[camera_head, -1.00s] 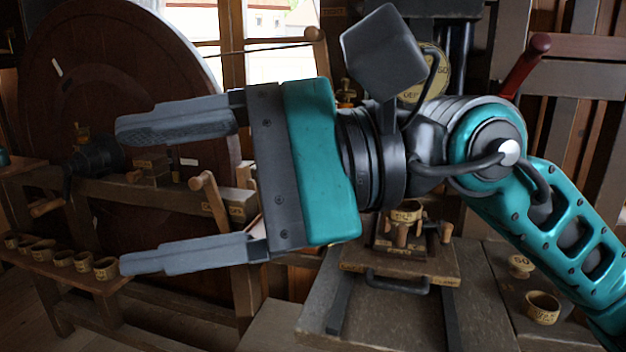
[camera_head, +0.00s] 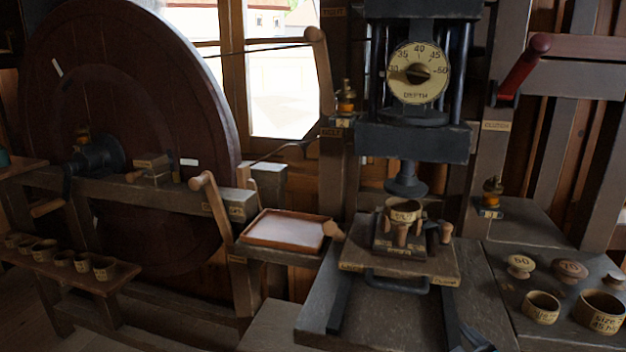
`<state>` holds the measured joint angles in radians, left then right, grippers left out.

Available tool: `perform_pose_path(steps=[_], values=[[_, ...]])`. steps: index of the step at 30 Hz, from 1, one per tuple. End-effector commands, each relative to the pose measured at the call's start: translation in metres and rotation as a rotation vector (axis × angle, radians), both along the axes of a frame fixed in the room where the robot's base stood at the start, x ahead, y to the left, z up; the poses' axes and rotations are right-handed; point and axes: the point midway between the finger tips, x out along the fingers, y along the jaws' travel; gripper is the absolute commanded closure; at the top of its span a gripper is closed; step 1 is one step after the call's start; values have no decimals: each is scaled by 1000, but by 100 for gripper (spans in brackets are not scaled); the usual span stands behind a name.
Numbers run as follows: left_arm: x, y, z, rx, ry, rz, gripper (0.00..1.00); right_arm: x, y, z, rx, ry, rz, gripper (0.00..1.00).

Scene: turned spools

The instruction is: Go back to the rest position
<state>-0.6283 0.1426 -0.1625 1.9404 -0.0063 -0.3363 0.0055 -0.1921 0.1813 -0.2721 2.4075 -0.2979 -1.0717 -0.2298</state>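A press with a round depth dial (camera_head: 418,72) stands in the middle. Below its ram (camera_head: 406,180), a wooden spool cup (camera_head: 403,211) sits in a fixture on a sliding board (camera_head: 430,262) with a dark handle.
A large dark wheel (camera_head: 110,200) fills the left. Several cups stand on a low shelf (camera_head: 120,278). An orange-brown tray (camera_head: 284,230) is empty. At right, knobs (camera_head: 520,265), a cup (camera_head: 541,307) and a larger ring (camera_head: 600,312) stand on the bench. A red-handled lever (camera_head: 522,70) juts out upper right.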

Motion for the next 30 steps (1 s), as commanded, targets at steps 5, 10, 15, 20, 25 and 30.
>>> perform_pose_path(steps=[5, 10, 15, 20, 25, 30], values=[[1, 0, 0, 0, -1, 0, 57, -68, -13, -80, 172, 369, -119, 26], [2, 0, 1, 0, -4, -1, 57, -124, -17, -121, 270, 614, -210, 26], [3, 0, 2, 0, -7, 0, 57, -178, -18, -146, 339, 823, -293, 26], [4, 0, 2, 0, -8, 0, 57, -170, -15, -163, 365, 787, -280, 26], [3, 0, 2, 0, -8, 0, 57, -150, -10, -180, 389, 691, -242, 26], [3, 0, 2, -1, -7, -1, 57, -132, -3, -202, 420, 572, -193, 26]])
